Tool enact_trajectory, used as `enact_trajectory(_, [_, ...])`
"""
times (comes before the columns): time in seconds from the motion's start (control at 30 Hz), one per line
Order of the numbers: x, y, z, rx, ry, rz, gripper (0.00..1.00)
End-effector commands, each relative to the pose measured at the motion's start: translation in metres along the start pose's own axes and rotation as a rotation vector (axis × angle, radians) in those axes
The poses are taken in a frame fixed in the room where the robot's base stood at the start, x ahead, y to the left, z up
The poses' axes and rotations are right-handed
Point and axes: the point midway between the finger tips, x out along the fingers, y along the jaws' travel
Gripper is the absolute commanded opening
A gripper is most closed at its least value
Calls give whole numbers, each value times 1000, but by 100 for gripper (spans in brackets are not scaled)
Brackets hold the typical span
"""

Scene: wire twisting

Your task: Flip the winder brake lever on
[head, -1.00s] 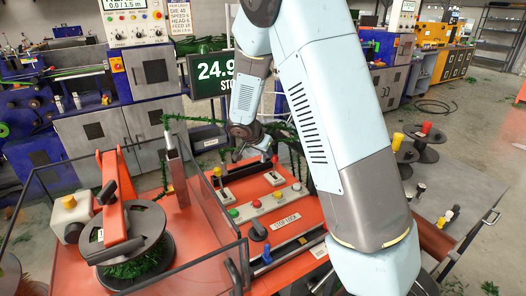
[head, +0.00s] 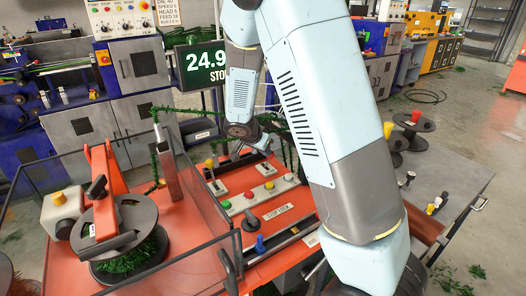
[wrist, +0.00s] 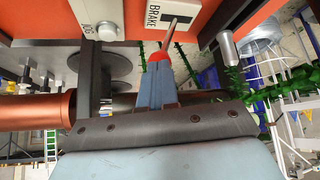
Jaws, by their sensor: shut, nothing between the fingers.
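The brake lever (wrist: 158,58) has a red knob and a thin grey stem, which leans out of a dark slot in the white brake plate (wrist: 153,20). In the head view the brake plate (head: 259,169) sits on the orange panel, right of a similar plate with a yellow-knobbed lever (head: 210,164). My gripper (wrist: 156,82) is shut and empty, its fingertips right by the red knob. In the wrist view they overlap its near side, and I cannot tell whether they touch.
A row of coloured buttons (head: 248,197) and a stop lock lever (head: 252,221) lie in front of the plates. A spool with green wire (head: 128,238) stands behind a clear guard at left. A grey post (wrist: 229,48) stands right of the lever.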

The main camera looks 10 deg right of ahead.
Motion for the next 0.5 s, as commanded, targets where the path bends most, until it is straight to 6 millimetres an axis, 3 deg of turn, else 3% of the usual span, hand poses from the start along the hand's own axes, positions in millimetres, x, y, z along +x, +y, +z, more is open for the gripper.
enact_trajectory(0.5, [-5, 6, 0, 0, 0, 0, 0])
